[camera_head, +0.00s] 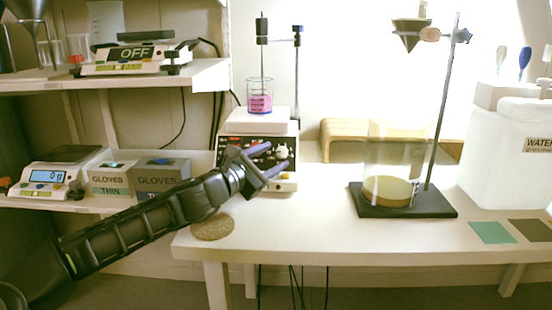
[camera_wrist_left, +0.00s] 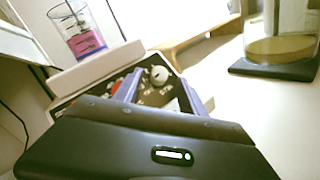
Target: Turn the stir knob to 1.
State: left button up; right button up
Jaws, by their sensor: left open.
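The hotplate stirrer (camera_head: 259,125) stands at the left of the table, with a dark front panel. A white knob (camera_head: 282,152) is on the panel's right side; it also shows in the wrist view (camera_wrist_left: 159,74). Its setting is too small to read. My left gripper (camera_head: 274,157) is open in front of the panel, its two purple fingers pointing at the knob. In the wrist view the knob appears between and beyond the fingertips, and contact cannot be told. My gripper hides part of the panel. My right gripper is not in view.
A beaker of pink liquid (camera_head: 260,97) sits on the stirrer's plate, with a rod above. A cork mat (camera_head: 212,227) lies at the table's left edge. Right of the stirrer are a stand with a dark base (camera_head: 403,208) and a white water container (camera_head: 505,150). Shelves hold scales and glove boxes at left.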

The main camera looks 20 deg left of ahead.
aim_at(282, 153)
pick_arm(q)
jog(key=shift+x, duration=1.15)
jog(key=shift+c, duration=0.4)
grip_shut()
